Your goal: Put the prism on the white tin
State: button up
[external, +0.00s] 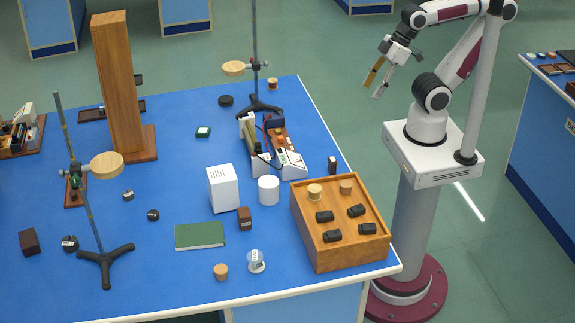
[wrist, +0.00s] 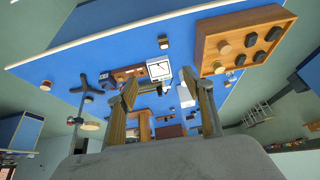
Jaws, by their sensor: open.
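The white tin (external: 268,190) is a short white cylinder standing upright on the blue bench, just right of a taller white box. A small clear piece with a pale marking (external: 256,262) stands near the front edge. It may be the prism, but I cannot tell its shape for sure. My gripper (external: 377,84) is raised beyond the bench's right side, open and empty, well apart from both. In the wrist view my gripper's two fingers (wrist: 160,83) stand wide apart with nothing held between them. I cannot pick out the prism in the wrist view.
A wooden tray (external: 340,262) with black pieces and round corks stands at the right edge. The white box (external: 222,189), brown block (external: 245,218) and an instrument (external: 272,148) crowd the tin. A green book (external: 200,235) lies flat.

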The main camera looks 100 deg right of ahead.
jog(key=w+a+m+g+y, duration=0.2)
jog(key=w+a+m+y, duration=0.85)
jog(key=w+a, duration=1.4)
jog(key=w+a+f+m+t, duration=0.2)
jog(key=w+a+f+m, duration=0.2)
jog(key=w+f+m, duration=0.3)
jog(key=w+a+f+m+t, duration=0.2)
jog(key=w+a+f+m, duration=0.2)
jog(key=w+f+m, duration=0.3)
jog(key=w+f, duration=0.1)
jog(key=w, duration=0.4)
jog(key=shift+w+f, duration=0.35)
jog(key=shift+y, duration=0.25)
send_near(256, 255)
jog(key=x, duration=0.4)
jog(key=shift+f, duration=0.1)
jog(key=shift+w+a+f, duration=0.2)
jog(key=shift+w+a, duration=0.2)
jog(key=shift+a, duration=0.15)
